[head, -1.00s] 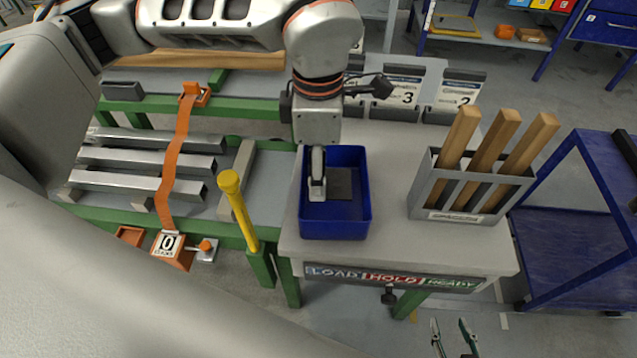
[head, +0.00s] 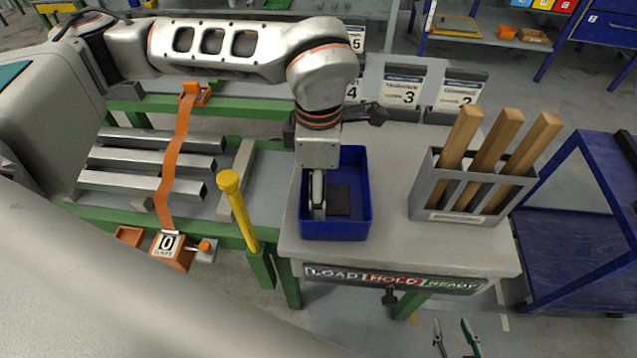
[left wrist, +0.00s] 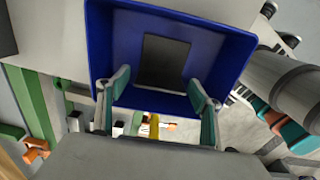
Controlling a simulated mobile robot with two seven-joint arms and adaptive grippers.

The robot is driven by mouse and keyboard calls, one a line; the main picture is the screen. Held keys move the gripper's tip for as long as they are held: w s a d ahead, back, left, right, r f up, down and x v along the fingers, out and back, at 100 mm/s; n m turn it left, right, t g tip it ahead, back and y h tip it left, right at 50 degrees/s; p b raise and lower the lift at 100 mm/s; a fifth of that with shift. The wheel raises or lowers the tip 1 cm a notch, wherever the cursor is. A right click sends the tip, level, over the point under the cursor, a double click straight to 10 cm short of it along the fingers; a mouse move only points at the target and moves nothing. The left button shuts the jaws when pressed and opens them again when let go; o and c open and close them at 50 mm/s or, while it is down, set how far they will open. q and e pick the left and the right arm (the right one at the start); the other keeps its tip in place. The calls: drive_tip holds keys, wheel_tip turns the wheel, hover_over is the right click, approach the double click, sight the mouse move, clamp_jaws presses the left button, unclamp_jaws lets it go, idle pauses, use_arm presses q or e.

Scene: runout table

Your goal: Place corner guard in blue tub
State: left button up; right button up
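The blue tub (head: 361,225) stands on the grey table, open side up. Inside it is a flat dark grey piece (head: 341,201), which looks like the corner guard. In the left wrist view the dark piece (left wrist: 164,62) lies on the tub floor, beyond the fingertips. My left gripper (head: 318,206) points down inside the tub, at the left of the piece in the head view. In the left wrist view its fingers (left wrist: 160,82) are apart with nothing held between them. My right gripper (head: 454,326) is low in front of the table, fingers apart and empty.
A grey rack (head: 425,190) with wooden blocks stands right of the tub. A yellow-capped post (head: 237,205) rises at the left. Numbered cards (head: 400,92) line the back. Table surface between tub and rack is clear. A blue cart (head: 570,235) stands at the right.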

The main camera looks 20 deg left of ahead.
use_arm(q)
wheel_tip(320, 180, up, 12)
drive_tip(key=p, duration=0.1)
drive_tip(key=shift+r, duration=0.2)
idle(0.5)
idle(0.3)
